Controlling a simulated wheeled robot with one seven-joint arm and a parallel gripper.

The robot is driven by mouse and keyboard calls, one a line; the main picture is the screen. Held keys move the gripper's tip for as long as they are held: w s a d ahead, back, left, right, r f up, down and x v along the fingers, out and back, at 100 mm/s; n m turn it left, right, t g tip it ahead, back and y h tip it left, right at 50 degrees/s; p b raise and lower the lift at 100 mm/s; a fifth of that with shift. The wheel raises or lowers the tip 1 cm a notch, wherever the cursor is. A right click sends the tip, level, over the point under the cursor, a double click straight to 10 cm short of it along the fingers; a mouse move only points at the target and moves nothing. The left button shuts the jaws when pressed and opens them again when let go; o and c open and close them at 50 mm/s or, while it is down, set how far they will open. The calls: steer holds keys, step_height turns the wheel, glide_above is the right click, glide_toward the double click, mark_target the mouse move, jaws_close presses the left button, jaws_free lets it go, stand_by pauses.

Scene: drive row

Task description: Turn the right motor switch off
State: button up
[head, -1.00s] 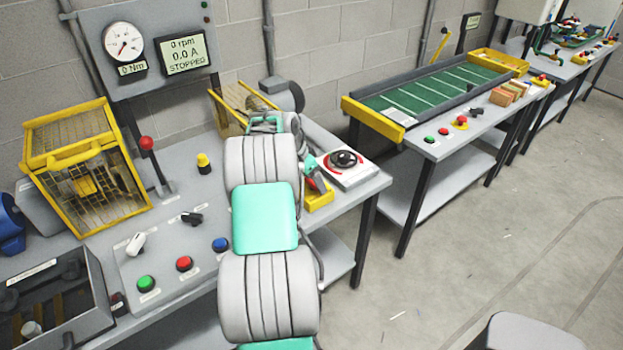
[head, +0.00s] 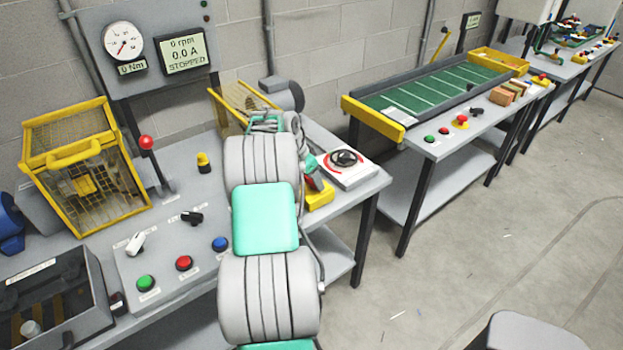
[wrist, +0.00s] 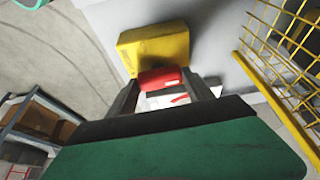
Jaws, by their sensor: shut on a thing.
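The right motor switch appears to be the yellow box (head: 321,197) with a red handle (head: 317,184), on the bench to the right of my arm. In the wrist view the yellow box (wrist: 155,47) shows at the top middle, with the red handle (wrist: 160,78) in front of it. My gripper (wrist: 163,84) has one dark finger on each side of the red handle and is shut on it. In the head view my gripper (head: 312,173) is partly hidden by my arm. I cannot tell the handle's on or off marking.
A white plate with a black dial (head: 344,158) sits just right of the switch. A yellow wire guard (head: 235,108) and grey motor (head: 285,93) stand behind. The display (head: 186,51) reads 0 rpm, 0.0 A, STOPPED. A button panel (head: 165,262) lies left of my arm.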

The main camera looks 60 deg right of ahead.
steer(key=n+t+b, duration=0.1)
steer(key=n+b, duration=0.2)
steer(key=n, duration=0.1)
steer(key=shift+s+f+h, duration=0.1)
steer(key=shift+s+h, duration=0.05)
steer(key=shift+h, duration=0.15)
steer(key=n+t+b, duration=0.1)
steer(key=n+t, duration=0.1)
steer(key=n, duration=0.2)
steer(key=shift+s+b, duration=0.15)
steer(key=shift+b, duration=0.25)
steer(key=n+t, duration=0.1)
steer(key=n, duration=0.2)
steer(key=n+t+y, duration=0.1)
steer(key=n, duration=0.1)
steer(key=shift+s+d+n, duration=0.1)
steer(key=shift+n, duration=0.3)
steer(key=shift+n+t+y, duration=0.4)
steer(key=shift+n+y, duration=0.3)
steer(key=shift+n, duration=1.2)
steer(key=o, duration=1.4)
steer(key=shift+c, duration=0.2)
